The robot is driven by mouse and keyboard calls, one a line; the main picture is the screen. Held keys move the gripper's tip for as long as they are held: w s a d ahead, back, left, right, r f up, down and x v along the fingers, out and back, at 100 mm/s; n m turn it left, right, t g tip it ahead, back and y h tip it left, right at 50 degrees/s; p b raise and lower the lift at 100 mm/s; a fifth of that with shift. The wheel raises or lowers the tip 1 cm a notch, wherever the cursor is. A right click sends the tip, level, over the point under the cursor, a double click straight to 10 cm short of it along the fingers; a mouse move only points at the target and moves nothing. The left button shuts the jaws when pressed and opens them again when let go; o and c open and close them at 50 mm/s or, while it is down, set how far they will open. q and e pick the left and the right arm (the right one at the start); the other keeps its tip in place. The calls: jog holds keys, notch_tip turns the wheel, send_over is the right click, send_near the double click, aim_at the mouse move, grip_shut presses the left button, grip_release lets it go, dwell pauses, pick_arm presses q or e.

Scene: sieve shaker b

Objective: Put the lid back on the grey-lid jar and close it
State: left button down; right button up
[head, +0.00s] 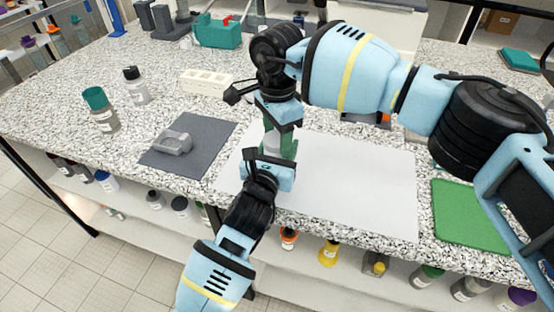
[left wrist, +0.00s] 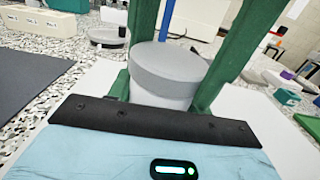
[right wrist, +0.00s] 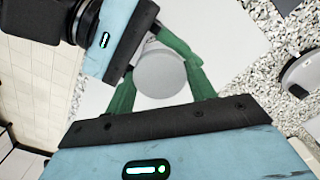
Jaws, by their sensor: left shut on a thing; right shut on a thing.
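The grey-lid jar (head: 269,142) is upright over the white sheet (head: 360,185), mostly hidden between my grippers in the head view. Its pale body (left wrist: 160,101) and grey lid (left wrist: 168,66) show in the left wrist view. The lid sits on the jar's top; I cannot tell if it is tight. My left gripper (head: 270,158) comes from the front, low, and is shut on the jar body. My right gripper (head: 280,128) comes from above and is shut on the lid. From above, the round lid (right wrist: 161,74) shows between green fingers in the right wrist view.
To the left stand a teal-lidded jar (head: 103,112) and a black-capped bottle (head: 136,86). A grey device (head: 175,142) lies on a dark mat (head: 208,132). A cream rack (head: 205,82) is behind. A green mat (head: 470,213) lies right. The white sheet's right part is clear.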

jog(key=o, duration=1.1)
jog(key=shift+s+r, duration=0.1)
jog(key=shift+r, duration=2.15)
jog(key=shift+c, duration=0.5)
jog(key=n, duration=0.2)
jog(key=r+n, duration=0.1)
jog(key=n, duration=0.3)
jog(key=shift+r, duration=0.35)
jog(key=n, duration=0.2)
jog(key=r+n, duration=0.1)
jog(key=n, duration=0.4)
jog(key=shift+r, duration=0.4)
